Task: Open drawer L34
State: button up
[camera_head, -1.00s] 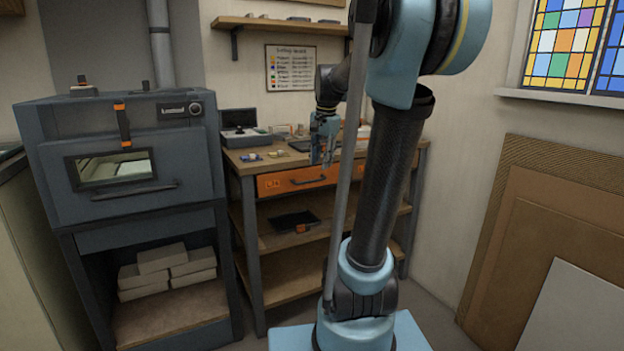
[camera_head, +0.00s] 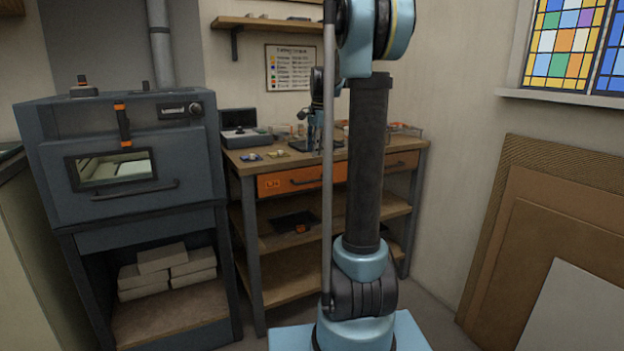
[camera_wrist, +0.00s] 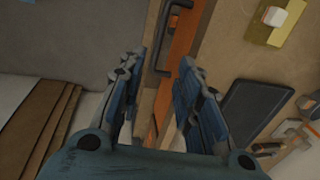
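The orange drawer (camera_head: 335,174) sits under the left part of the workbench top and looks shut. It has a dark bar handle (camera_head: 306,181) and a small label whose letters I cannot read. In the wrist view the orange front (camera_wrist: 184,42) and the black handle (camera_wrist: 160,42) lie beyond my fingertips. My gripper (camera_wrist: 161,66) is open and empty, its two blue fingers apart with the drawer front showing between them. In the head view my gripper (camera_head: 314,138) is above the drawer near the bench's front edge, partly behind my arm.
A second drawer (camera_head: 402,162) is to the right. Small items and a dark tablet-like slab (camera_wrist: 255,108) lie on the bench top (camera_head: 240,165). The kiln (camera_head: 130,170) stands left of the bench. Boards (camera_head: 540,230) lean on the right wall.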

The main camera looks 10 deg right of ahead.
aim_at(312, 175)
jog(key=f, duration=0.4)
jog(key=w+f, duration=0.1)
jog(key=f, duration=0.3)
jog(key=w+f, duration=0.1)
jog(key=f, duration=0.3)
jog(key=shift+w+a+f, duration=0.1)
jog(key=shift+a+f, duration=0.3)
grip_shut()
